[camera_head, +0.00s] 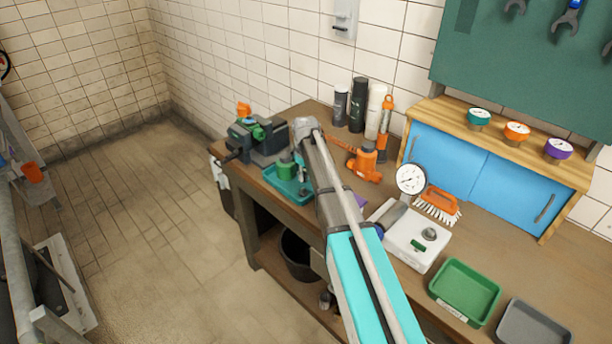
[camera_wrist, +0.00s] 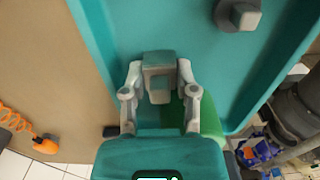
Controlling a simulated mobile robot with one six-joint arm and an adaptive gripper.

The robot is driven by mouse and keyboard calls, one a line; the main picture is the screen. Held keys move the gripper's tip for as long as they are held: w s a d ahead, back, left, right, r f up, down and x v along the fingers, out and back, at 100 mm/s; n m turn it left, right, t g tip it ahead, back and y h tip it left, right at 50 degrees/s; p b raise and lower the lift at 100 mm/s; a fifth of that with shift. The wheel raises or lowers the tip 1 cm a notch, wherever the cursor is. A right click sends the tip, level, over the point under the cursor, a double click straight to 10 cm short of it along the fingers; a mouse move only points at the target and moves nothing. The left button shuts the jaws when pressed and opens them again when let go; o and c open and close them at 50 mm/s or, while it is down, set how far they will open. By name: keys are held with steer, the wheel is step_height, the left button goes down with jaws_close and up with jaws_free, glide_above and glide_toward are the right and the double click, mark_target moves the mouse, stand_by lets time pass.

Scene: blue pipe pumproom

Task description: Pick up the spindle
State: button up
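In the wrist view my gripper (camera_wrist: 159,76) points down over the teal tray (camera_wrist: 115,20). Its two light grey fingers stand on either side of a grey block-headed piece, which looks like the spindle (camera_wrist: 158,85), and appear to touch it. Its lower end is hidden, so I cannot tell whether it rests on the tray. Another grey part with a squared top (camera_wrist: 237,15) stands apart in the tray. A green cylinder (camera_wrist: 207,117) is partly hidden behind my gripper. In the head view the tray (camera_head: 272,180) lies on the bench, and my arm reaches over it.
A vise (camera_head: 262,142) stands left of the tray. An orange tool (camera_head: 366,163) and several bottles (camera_head: 358,105) stand behind and right.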

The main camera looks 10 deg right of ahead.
mark_target(305, 170)
jaws_close()
steer(key=shift+r, duration=0.15)
step_height(305, 170, up, 3)
steer(key=p, duration=0.3)
steer(key=s+r+p, duration=0.9)
steer(key=s+p, duration=0.1)
steer(key=s, duration=0.4)
steer(key=shift+a+r, duration=0.2)
steer(key=shift+r, duration=0.15)
steer(key=shift+f, duration=0.1)
steer(key=shift+f+b, duration=0.25)
steer(key=shift+b, duration=0.05)
